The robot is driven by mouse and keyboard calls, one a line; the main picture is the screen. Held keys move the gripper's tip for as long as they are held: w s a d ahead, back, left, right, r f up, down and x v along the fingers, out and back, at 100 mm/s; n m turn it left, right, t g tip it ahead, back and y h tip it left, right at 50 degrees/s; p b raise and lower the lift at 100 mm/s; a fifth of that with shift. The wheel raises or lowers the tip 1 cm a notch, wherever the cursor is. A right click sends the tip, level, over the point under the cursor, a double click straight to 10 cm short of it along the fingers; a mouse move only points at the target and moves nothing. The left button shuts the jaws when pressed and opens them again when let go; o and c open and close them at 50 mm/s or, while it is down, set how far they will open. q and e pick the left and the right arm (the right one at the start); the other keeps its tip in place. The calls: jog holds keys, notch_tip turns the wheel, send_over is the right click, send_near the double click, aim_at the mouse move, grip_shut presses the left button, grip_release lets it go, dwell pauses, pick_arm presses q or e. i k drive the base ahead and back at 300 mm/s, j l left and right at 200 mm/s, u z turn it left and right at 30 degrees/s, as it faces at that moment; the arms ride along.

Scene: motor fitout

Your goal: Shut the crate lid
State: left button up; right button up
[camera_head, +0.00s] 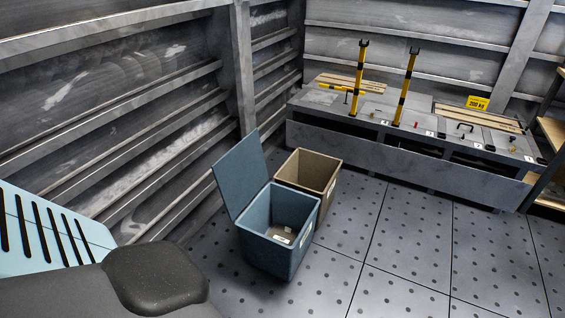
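A blue crate (262,252) stands on the floor left of the middle. Its blue lid (241,172) is open and stands up at a steep tilt along the crate's left side. Inside the crate, a small pale item or label (281,238) shows near the bottom; I cannot tell what it is. Neither of my grippers shows in the head view.
A tan open crate (311,171) stands just behind the blue one. A long grey bench (393,153) with yellow-black posts runs along the back. A ribbed metal wall (120,110) rises at left. The dotted floor (405,255) is clear at right.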

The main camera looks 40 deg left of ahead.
aim_at(239, 174)
jog(key=u, duration=1.35)
